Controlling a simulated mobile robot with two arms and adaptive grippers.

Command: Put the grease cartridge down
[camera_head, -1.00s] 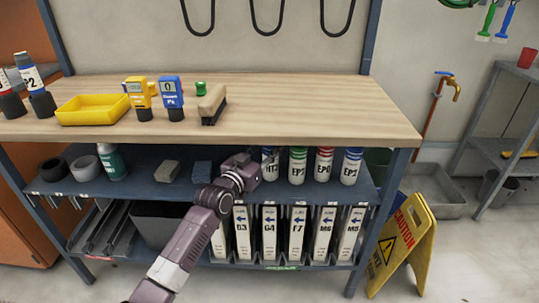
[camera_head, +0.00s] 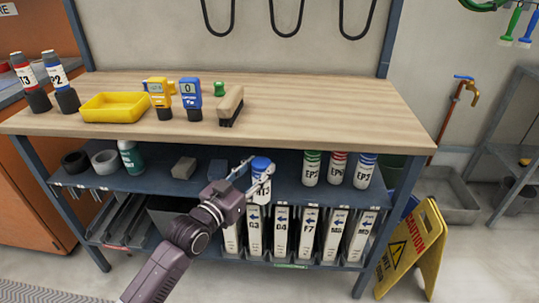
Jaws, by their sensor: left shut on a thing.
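A white grease cartridge (camera_head: 262,187) with a blue cap is held upright between the fingers of my left gripper (camera_head: 253,178). Its label is partly covered by a finger and seems to end in T3. It is over the front of the blue-grey shelf (camera_head: 285,193) under the bench. I cannot tell whether its base touches the shelf. To its right stand a green-capped cartridge (camera_head: 311,168), a red-capped cartridge (camera_head: 337,168) and another blue-capped cartridge (camera_head: 364,171). My right gripper is not in view.
Labelled file boxes (camera_head: 280,232) stand below the shelf. The wooden benchtop (camera_head: 310,105) holds a yellow tray (camera_head: 114,107) and tools. A yellow caution sign (camera_head: 412,250) stands at right.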

